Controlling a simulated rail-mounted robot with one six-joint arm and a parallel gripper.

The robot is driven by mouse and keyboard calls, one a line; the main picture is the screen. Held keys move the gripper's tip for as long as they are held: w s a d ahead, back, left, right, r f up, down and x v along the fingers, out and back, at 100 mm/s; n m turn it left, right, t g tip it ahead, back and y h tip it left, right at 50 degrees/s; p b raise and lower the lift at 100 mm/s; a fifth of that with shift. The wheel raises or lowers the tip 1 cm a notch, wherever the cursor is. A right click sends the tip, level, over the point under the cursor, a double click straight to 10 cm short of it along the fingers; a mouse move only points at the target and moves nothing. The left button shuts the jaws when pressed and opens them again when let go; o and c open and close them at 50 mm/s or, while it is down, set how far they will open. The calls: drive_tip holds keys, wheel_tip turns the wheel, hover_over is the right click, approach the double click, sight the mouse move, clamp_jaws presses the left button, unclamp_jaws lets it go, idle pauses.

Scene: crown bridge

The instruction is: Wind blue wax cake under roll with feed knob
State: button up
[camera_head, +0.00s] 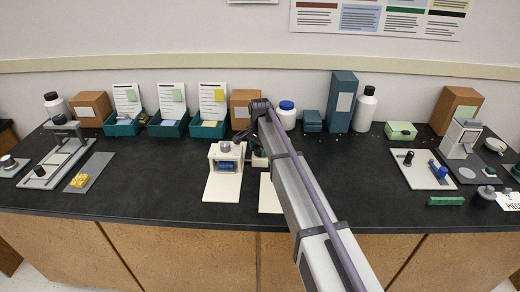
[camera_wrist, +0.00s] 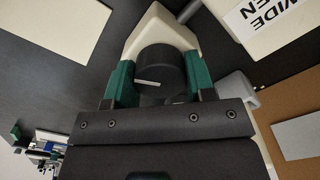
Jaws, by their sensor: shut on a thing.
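A white machine (camera_head: 213,153) with a grey top part (camera_head: 225,146) stands near the middle of the bench in the head view. A dark blue piece (camera_head: 227,166) sits in its opening; whether this is the wax cake or the roll, I cannot tell. In the wrist view my gripper (camera_wrist: 160,88) has its green fingers on either side of a round black knob (camera_wrist: 158,70) with a white index mark. It is shut on this knob. The knob is against a cream block (camera_wrist: 160,32). In the head view my arm partly hides this spot, right of the blue piece.
A cream plate (camera_head: 222,188) lies in front of the machine. A printed card (camera_wrist: 262,18) is at the upper right of the wrist view. Teal trays (camera_head: 168,128), a white jar (camera_head: 286,118) and a blue box file (camera_head: 341,100) stand behind. The front bench is mostly clear.

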drive_tip(key=n, duration=0.4)
drive_tip(key=shift+n, duration=0.3)
drive_tip(key=n, duration=0.3)
drive_tip(key=shift+n, duration=0.3)
drive_tip(key=n, duration=0.3)
drive_tip(key=shift+n, duration=0.3)
drive_tip(key=shift+d+n, duration=0.1)
drive_tip(key=shift+n, duration=1.8)
drive_tip(key=o, duration=0.9)
wheel_tip(320, 180, up, 11)
drive_tip(key=p, duration=1)
drive_tip(key=shift+f+p, duration=0.15)
drive_tip(key=shift+p, duration=0.2)
